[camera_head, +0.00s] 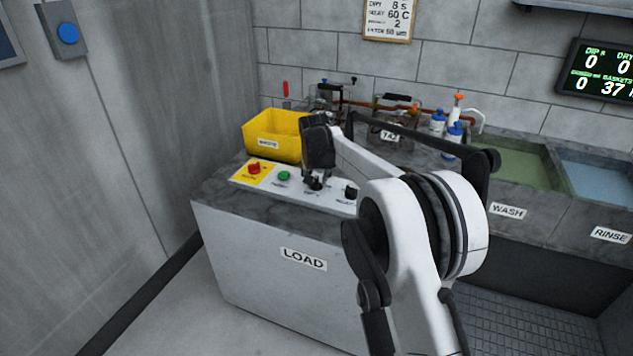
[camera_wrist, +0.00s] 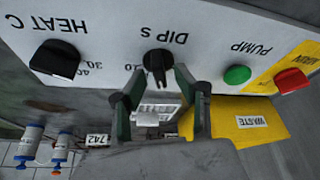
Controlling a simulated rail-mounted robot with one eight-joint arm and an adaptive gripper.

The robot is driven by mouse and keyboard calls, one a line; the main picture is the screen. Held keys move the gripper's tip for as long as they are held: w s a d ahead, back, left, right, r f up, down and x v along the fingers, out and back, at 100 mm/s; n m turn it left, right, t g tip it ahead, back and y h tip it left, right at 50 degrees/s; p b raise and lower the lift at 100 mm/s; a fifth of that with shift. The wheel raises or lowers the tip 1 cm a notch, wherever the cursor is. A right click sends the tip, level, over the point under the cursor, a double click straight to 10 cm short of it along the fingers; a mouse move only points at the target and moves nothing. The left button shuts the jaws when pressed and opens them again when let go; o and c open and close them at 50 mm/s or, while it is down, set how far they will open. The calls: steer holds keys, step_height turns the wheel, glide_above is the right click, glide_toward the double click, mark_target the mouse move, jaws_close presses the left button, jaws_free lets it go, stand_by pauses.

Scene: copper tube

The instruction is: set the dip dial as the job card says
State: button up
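The black dip dial (camera_wrist: 157,62), labelled DIP S, sits on the white control panel (camera_wrist: 105,35). In the wrist view its ridge points toward my gripper; its exact setting is not readable. My gripper (camera_wrist: 152,86) is open, its two fingers apart with the dial between and just beyond the tips; I cannot tell whether they touch it. In the head view my gripper (camera_head: 314,177) points down over the dial and mostly hides it.
The black heat dial (camera_wrist: 55,61) is on one side of the dip dial; the green pump button (camera_wrist: 237,74) and red main knob (camera_wrist: 291,82) are on the other. A yellow waste bin (camera_head: 270,136) stands behind the panel.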

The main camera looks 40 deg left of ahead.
steer(key=shift+w+a+f, duration=0.15)
steer(key=shift+f, duration=0.4)
jaws_close()
steer(key=shift+n, duration=0.5)
steer(key=n+g+y, duration=0.1)
steer(key=n, duration=0.1)
steer(key=shift+n, duration=0.4)
steer(key=shift+n+g+y, duration=0.4)
steer(key=shift+n+g, duration=0.3)
steer(key=shift+n, duration=1.4)
